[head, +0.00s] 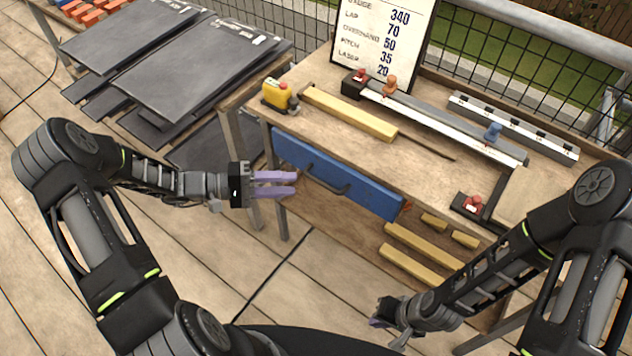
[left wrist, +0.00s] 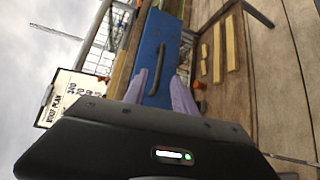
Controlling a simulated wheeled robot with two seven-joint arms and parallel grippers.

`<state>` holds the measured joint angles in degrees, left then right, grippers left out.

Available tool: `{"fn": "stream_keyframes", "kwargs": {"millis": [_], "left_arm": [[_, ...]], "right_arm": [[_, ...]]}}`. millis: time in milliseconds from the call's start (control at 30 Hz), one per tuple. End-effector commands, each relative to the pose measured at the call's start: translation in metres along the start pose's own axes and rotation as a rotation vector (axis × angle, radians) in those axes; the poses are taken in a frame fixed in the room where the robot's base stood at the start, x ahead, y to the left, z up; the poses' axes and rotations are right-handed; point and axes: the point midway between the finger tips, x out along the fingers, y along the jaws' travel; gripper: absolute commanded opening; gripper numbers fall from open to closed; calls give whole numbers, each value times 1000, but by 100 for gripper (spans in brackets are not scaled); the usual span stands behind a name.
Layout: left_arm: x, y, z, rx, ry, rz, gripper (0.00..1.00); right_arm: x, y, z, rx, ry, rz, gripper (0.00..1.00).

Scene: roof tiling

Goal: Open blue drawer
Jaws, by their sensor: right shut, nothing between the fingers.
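The blue drawer (head: 372,196) sits under the top of the wooden workbench (head: 330,125), and its front looks about level with the bench edge. Its dark bar handle (head: 328,181) runs along the front. My left gripper (head: 296,184) is open, its two purple fingers apart, pointing at the left part of the drawer front. In the left wrist view the blue front (left wrist: 152,35) is ahead, and the handle (left wrist: 157,72) appears between the fingers (left wrist: 160,76); I cannot tell whether they touch it. My right gripper (head: 378,321) is shut and empty, low in front of the bench.
Yellow wood strips (head: 423,265) lie on the shelf below the drawer. A yellow tool (head: 279,96), a wood batten (head: 348,112) and metal rails (head: 515,128) are on the bench top. Dark slabs (head: 197,62) are stacked at left. Deck floor is open in front.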

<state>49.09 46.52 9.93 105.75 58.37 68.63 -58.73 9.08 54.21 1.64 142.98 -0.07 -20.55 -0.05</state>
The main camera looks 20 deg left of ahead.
Motion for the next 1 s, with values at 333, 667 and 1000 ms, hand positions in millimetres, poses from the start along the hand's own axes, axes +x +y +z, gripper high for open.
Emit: {"fn": "stream_keyframes", "kwargs": {"millis": [333, 667, 1000], "left_arm": [[43, 1, 1, -1, -5, 1, 33], [76, 0, 1, -1, -2, 0, 33], [77, 0, 1, -1, -1, -1, 25]], "right_arm": [[-6, -2, 0, 1, 0, 0, 0], [-9, -3, 0, 1, 0, 0, 0], [-8, -3, 0, 1, 0, 0, 0]]}}
